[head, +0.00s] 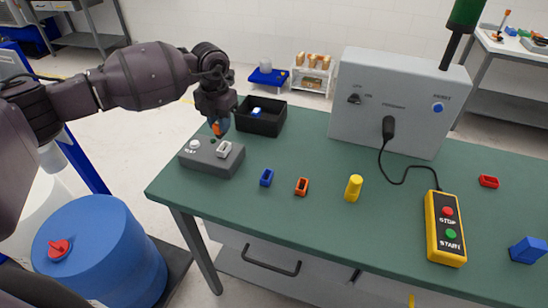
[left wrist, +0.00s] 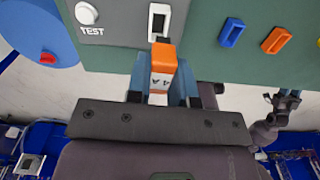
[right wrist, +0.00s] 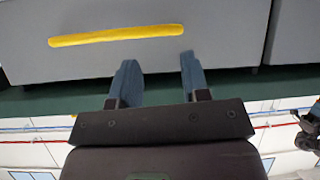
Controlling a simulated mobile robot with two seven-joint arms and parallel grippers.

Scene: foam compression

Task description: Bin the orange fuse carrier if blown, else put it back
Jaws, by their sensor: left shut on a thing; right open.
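The orange fuse carrier (left wrist: 163,60), marked "4 A", is held between the fingers of my left gripper (left wrist: 163,82). In the head view, my left gripper (head: 218,124) is over the back of the grey test box (head: 205,163), and only a little of the carrier (head: 217,129) shows. The box has a white TEST button (left wrist: 86,13) and a white-rimmed slot (left wrist: 159,20); the carrier's tip is near the slot, and I cannot tell if they touch. An orange-rimmed socket (head: 302,186) stands on the bench. My right gripper (right wrist: 155,80) is open and empty before a grey drawer.
A black open bin (head: 262,116) with a blue-and-white piece inside stands behind the test box. A blue socket (head: 266,177), yellow cylinder (head: 354,188), red socket (head: 489,181), blue block (head: 528,250) and STOP/START pendant (head: 445,228) are on the green bench. A grey control box (head: 400,100) stands behind.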

